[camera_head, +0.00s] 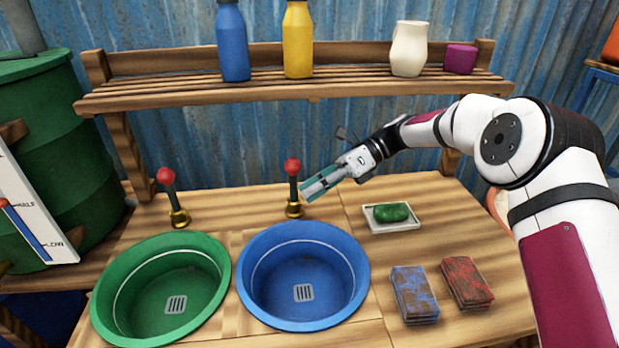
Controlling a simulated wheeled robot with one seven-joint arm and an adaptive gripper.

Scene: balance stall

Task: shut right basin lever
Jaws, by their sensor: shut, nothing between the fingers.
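The right basin is a blue round bowl (258,305) set on the wooden counter. Behind it stands its lever (293,183), a dark stick with a red ball on a brass base, roughly upright. The left basin is green (112,318), and its red-balled lever (170,192) leans slightly left. My gripper (306,193) is shut and empty. Its tips are just right of the right lever's stick, below the red ball. I cannot tell whether they touch it.
A soap dish (393,226) with green soap (391,212) lies right of the lever. A blue-brown sponge (414,294) and a red one (466,282) lie at front right. A shelf (350,81) with bottles spans the back. A green barrel (45,150) stands left.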

